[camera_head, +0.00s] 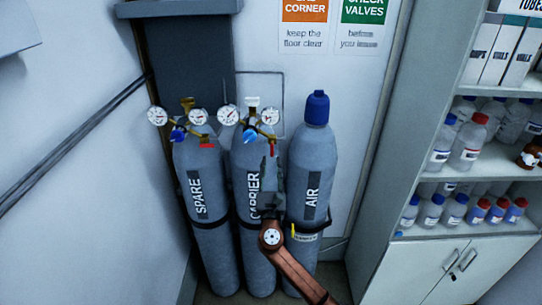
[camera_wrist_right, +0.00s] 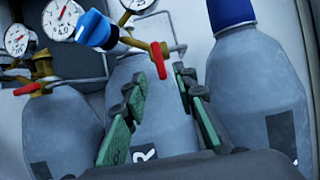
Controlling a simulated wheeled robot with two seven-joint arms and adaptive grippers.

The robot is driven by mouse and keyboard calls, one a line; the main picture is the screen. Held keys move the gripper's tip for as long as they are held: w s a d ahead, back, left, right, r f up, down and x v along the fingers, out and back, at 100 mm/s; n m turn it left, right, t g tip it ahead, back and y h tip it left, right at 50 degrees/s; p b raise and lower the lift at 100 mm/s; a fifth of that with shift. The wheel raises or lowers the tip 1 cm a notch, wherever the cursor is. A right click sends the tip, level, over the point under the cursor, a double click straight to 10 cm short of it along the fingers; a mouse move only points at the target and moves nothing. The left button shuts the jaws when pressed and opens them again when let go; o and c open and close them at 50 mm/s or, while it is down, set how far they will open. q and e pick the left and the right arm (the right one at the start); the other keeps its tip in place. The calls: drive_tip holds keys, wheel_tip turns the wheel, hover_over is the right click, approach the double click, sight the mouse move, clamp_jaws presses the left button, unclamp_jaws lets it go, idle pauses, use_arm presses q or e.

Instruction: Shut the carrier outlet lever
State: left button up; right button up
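The grey CARRIER cylinder (camera_head: 256,245) stands upright between the SPARE and AIR cylinders. Its brass regulator (camera_head: 252,118) carries two gauges and a blue knob. The red carrier outlet lever (camera_head: 271,149) sits at the regulator's right side, partly behind my gripper. In the wrist view the lever (camera_wrist_right: 159,60) hangs downward from the brass outlet (camera_wrist_right: 140,42). My right gripper (camera_head: 270,172) is in front of the cylinder's upper part. In the wrist view its green-padded fingers (camera_wrist_right: 163,85) are spread, with the lever just beyond and between the tips, apparently untouched. My left gripper is out of view.
The SPARE cylinder (camera_head: 208,240) stands left, with its own red lever (camera_head: 207,145) lying crosswise. The blue-capped AIR cylinder (camera_head: 313,160) stands close on the right. A shelf of bottles (camera_head: 440,212) is farther right; a wall (camera_head: 80,150) bounds the left.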

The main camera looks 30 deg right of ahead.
drive_tip(key=v, duration=0.7)
idle(0.3)
